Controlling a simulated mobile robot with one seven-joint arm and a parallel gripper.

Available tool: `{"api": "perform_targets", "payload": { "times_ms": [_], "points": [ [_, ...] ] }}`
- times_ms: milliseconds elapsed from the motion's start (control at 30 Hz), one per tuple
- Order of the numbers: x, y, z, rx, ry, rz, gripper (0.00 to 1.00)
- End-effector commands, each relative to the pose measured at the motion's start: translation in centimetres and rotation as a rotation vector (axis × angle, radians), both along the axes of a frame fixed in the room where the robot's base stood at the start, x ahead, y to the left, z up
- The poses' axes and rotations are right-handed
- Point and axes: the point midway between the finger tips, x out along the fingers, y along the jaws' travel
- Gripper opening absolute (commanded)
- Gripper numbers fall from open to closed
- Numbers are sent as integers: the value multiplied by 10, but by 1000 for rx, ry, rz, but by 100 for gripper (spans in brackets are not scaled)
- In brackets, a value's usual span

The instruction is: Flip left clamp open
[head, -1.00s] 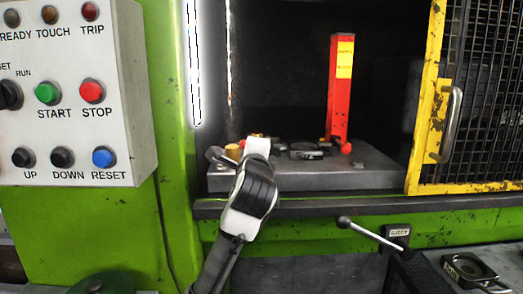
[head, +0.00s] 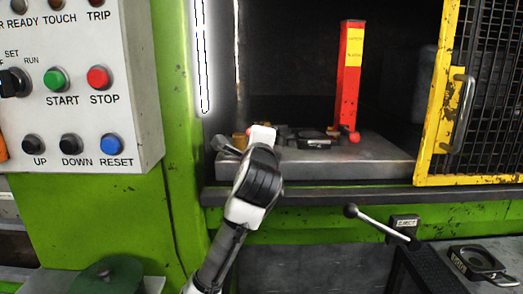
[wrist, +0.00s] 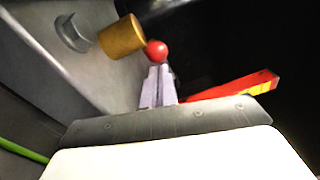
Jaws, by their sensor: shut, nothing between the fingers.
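In the wrist view my gripper (wrist: 159,70) is shut, with its fingertips together just below a red ball knob (wrist: 156,51). I cannot tell whether they touch it. A brass cylinder (wrist: 121,38) is just left of the knob. In the head view the brass piece (head: 239,141) shows at the left of the press bed, beside my wrist, with a bit of red by it. My wrist hides most of the left clamp there, so its position is unclear. My fingers are also hidden in the head view.
A red post (head: 349,75) stands on the bed (head: 385,158), with a second red knob (head: 354,138) at its foot. A dark die (head: 313,141) lies between. A yellow mesh guard (head: 433,90) is at right, and a control panel (head: 80,95) at left.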

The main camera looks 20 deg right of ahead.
Motion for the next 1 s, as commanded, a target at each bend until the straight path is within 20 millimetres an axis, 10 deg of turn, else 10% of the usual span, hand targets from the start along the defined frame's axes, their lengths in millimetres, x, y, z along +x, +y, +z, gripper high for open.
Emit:
{"api": "perform_targets", "payload": {
  "times_ms": [500,1000],
  "points": [
    [-99,44,-3,-1,-6,-1,0],
    [-119,51,-6,1,-3,-4,0]
  ]
}}
